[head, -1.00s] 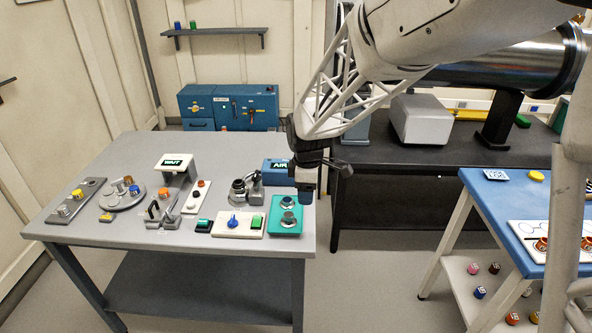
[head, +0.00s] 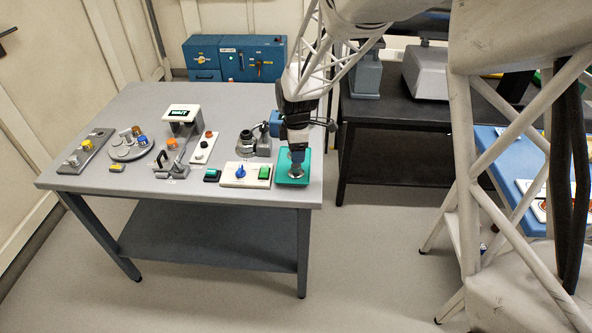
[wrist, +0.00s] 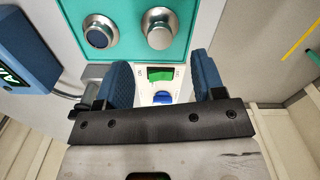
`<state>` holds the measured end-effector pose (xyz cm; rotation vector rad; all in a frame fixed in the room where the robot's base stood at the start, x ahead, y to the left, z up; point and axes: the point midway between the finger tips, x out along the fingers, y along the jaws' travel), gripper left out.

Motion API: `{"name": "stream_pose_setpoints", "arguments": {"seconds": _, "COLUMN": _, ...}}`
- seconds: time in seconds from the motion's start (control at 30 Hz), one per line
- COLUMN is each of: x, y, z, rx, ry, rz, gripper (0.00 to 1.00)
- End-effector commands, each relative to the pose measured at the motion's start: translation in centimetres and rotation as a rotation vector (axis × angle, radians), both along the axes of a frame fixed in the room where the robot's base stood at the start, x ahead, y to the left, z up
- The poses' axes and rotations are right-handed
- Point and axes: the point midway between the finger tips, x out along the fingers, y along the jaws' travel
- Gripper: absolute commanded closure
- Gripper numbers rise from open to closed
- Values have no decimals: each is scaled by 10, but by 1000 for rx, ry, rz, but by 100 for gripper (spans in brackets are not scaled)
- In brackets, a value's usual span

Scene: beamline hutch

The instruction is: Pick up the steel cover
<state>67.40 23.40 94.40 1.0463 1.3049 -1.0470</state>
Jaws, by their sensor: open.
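A steel ring piece with a dark blue face (wrist: 101,32) shares the tray. A white panel with a blue knob (head: 240,171) and green button (head: 264,172) stands left of it. A blue AIR box (wrist: 30,60) is close by. A black clamp fixture (head: 246,144) stands behind.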

Motion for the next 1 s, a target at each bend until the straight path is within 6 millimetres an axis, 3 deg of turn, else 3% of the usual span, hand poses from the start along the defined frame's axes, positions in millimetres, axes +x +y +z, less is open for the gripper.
{"name": "stream_pose_setpoints", "arguments": {"seconds": 0.2, "x": 0, "y": 0, "z": -15, "rx": 0, "ry": -1, "rz": 0, "gripper": 37}}
{"name": "stream_pose_setpoints", "arguments": {"seconds": 0.67, "x": 0, "y": 0, "z": -21, "rx": 0, "ry": 1, "rz": -1, "gripper": 37}}
{"name": "stream_pose_setpoints", "arguments": {"seconds": 1.0, "x": 1, "y": 0, "z": -56, "rx": 0, "ry": 0, "rz": -1, "gripper": 37}}
